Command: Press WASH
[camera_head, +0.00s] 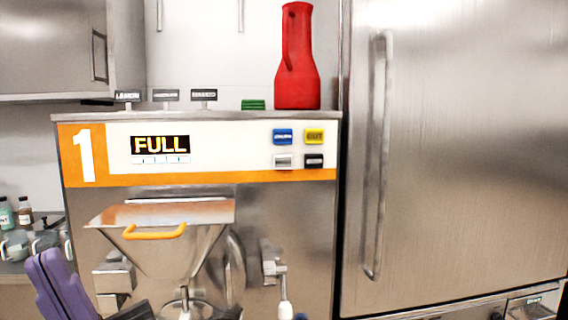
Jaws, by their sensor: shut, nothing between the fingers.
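The batch freezer's front panel (230,152) carries a two-by-two block of buttons at its right. The top row has a blue button (283,136) and a yellow button (314,136). Below them are a pale grey button (283,161) and a black button (314,161). Their labels are too small to read surely, so I cannot tell which says WASH. A display (160,145) reads FULL. My gripper (43,262), with two purple fingers side by side, is at the lower left, shut and empty. In the picture it is well below and left of the buttons.
A steel hopper (175,255) with an orange handle (155,231) juts out below the panel. A spigot lever (284,290) hangs to its right. A red bottle (297,60) stands on top. A steel door with a long handle (379,155) is at right.

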